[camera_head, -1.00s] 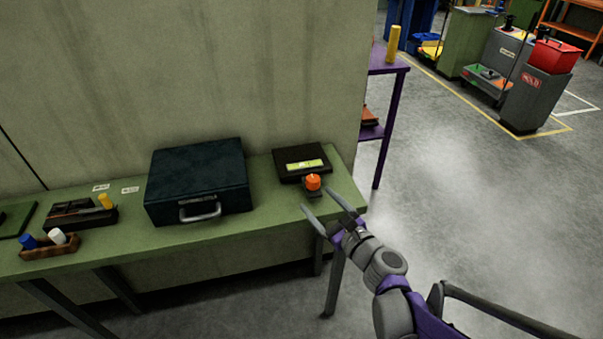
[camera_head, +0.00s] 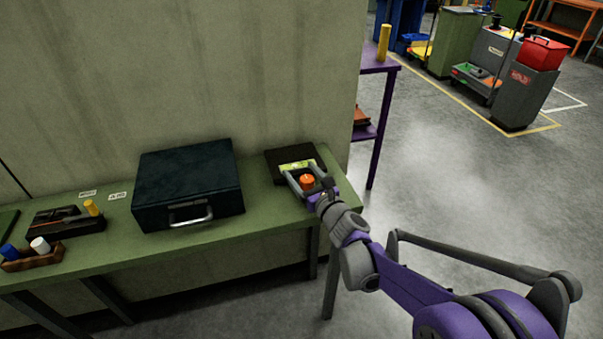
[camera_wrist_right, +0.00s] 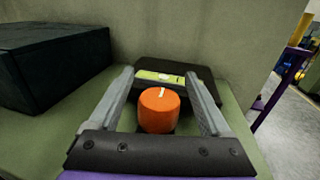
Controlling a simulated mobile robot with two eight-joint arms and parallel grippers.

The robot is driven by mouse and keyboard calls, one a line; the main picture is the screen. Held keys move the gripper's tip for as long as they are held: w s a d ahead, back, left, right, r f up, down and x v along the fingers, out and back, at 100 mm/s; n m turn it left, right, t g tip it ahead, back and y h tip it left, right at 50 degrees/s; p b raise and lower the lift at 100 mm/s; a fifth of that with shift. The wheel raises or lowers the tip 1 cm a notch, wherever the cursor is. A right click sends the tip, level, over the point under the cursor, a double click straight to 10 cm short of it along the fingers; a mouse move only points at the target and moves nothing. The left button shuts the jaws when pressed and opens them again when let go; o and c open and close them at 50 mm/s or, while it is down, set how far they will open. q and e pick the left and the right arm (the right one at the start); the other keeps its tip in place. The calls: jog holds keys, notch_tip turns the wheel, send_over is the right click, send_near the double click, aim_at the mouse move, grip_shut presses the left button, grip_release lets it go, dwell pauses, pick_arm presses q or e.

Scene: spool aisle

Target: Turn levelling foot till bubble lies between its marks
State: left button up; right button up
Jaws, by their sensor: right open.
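The orange levelling foot (camera_head: 307,181) stands at the right end of the green bench, in front of a dark block; its knob (camera_wrist_right: 158,110) has a pale mark on top. A yellow-green level vial (camera_wrist_right: 160,77) lies on the front of the dark block (camera_wrist_right: 185,86); it also shows in the head view (camera_head: 297,166). A pale spot shows in the vial, but I cannot tell where it lies against the marks. My right gripper (camera_head: 304,179) is open, its fingers on either side of the orange knob with gaps visible. My left gripper is not in view.
A dark teal case (camera_head: 187,183) stands left on the green bench (camera_head: 262,212). Further left are a black tray (camera_head: 62,224) and a brown holder (camera_head: 32,260) with blue and white pieces. A wall rises behind. A purple shelf (camera_head: 377,68) stands beyond the bench's right end.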

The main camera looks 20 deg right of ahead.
jog(key=shift+w, duration=0.1)
grip_shut()
dwell(0.4)
jog(key=shift+n+y, duration=0.3)
jog(key=shift+y, duration=0.2)
jog(key=n+y, duration=0.1)
jog(key=g+y, duration=0.1)
jog(key=shift+a+n+y, duration=0.2)
jog(key=shift+n+y, duration=0.1)
jog(key=shift+n, duration=0.1)
jog(key=shift+a+n+g+y, duration=0.2)
jog(key=shift+n+g+y, duration=0.65)
jog(key=shift+y, duration=0.25)
jog(key=n+g+y, duration=0.3)
jog(key=s+a+n+g+y, duration=0.1)
jog(key=g+y, duration=0.1)
jog(key=shift+s+a+n+g+y+p, duration=0.1)
jog(key=shift+s+n+g+y, duration=0.1)
jog(key=shift+n+g+y, duration=0.4)
jog(key=shift+s+a+n+g+y+p, duration=0.15)
jog(key=shift+n+g+y, duration=0.1)
jog(key=shift+n+g, duration=0.65)
jog(key=shift+s+d+n+g+y+p, duration=0.1)
jog(key=shift+s+n+g+y, duration=0.1)
jog(key=shift+n+g+y, duration=0.55)
jog(key=shift+g+h, duration=0.3)
jog(key=shift+g, duration=0.2)
